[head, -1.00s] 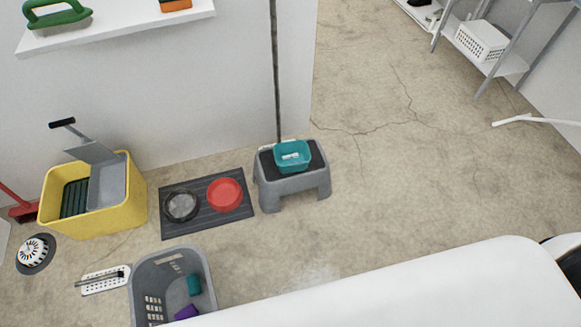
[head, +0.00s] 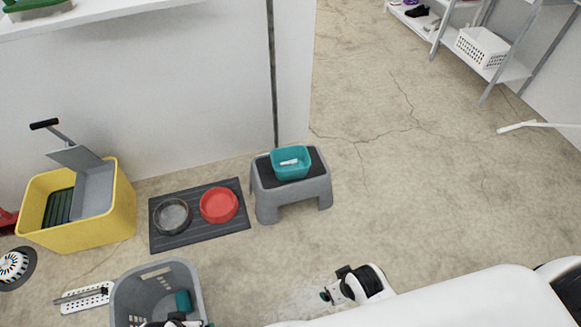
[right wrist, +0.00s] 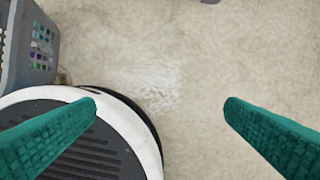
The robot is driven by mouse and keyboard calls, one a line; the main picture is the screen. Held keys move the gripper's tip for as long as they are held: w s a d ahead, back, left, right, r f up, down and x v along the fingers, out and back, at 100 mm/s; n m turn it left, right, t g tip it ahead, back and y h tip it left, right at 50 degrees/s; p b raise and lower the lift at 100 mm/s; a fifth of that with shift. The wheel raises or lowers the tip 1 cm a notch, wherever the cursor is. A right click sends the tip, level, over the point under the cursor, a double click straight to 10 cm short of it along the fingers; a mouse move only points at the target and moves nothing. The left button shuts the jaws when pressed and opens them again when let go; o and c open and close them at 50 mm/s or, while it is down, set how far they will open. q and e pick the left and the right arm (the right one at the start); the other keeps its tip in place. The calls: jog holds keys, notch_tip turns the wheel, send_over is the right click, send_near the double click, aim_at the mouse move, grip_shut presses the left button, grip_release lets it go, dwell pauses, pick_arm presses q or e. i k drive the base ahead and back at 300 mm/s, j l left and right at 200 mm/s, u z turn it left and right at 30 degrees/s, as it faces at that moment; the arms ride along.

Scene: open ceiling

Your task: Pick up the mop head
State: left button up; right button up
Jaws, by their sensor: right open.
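A flat white perforated plate with a grey bar (head: 86,297) lies on the floor at the lower left in the head view. It looks like the mop head, though I cannot be sure. My right gripper (head: 327,294) is at the bottom centre, well right of the plate. In the right wrist view, its teal fingers (right wrist: 160,108) are wide apart and empty above bare floor. A dark and white part at the bottom edge, over the grey basket, looks like my left gripper (head: 172,323). Its fingers are not clear. The plate is not in the right wrist view.
The grey basket (head: 116,302) stands right of the plate. A yellow bucket (head: 100,222), a round black-and-white disc (head: 13,266), a dark mat (head: 165,243) with two bowls and a grey stool (head: 270,203) are behind. Open floor lies right.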

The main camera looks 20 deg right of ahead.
aim_at(84, 296)
jog(key=u, duration=1.75)
jog(key=z, duration=2.25)
jog(key=u, duration=2.25)
